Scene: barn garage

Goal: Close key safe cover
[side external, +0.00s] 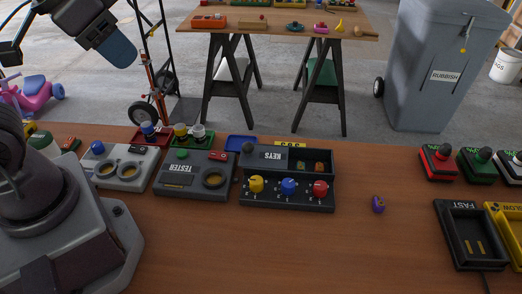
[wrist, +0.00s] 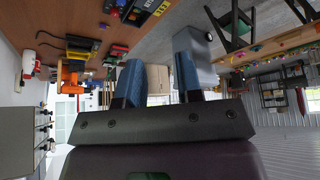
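The key safe (side external: 287,193) is a dark box on the wooden table, with yellow, blue and red knobs along its front. Its cover (side external: 268,154), marked KEYS, with a dark round knob at its left end, lies over the left part of the top. The right part is uncovered and shows a compartment with small coloured things (side external: 310,166). My gripper (side external: 122,52) is high at the upper left in the side view, far from the safe. In the wrist view its two blue fingers (wrist: 157,84) are apart with nothing between them.
Left of the safe stand the TESTER box (side external: 190,180) and a grey box with rings (side external: 122,172). A blue tray (side external: 241,143) lies behind. A small purple object (side external: 378,205) sits to the right. A FAST charger (side external: 462,235) is at far right. The front table is clear.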

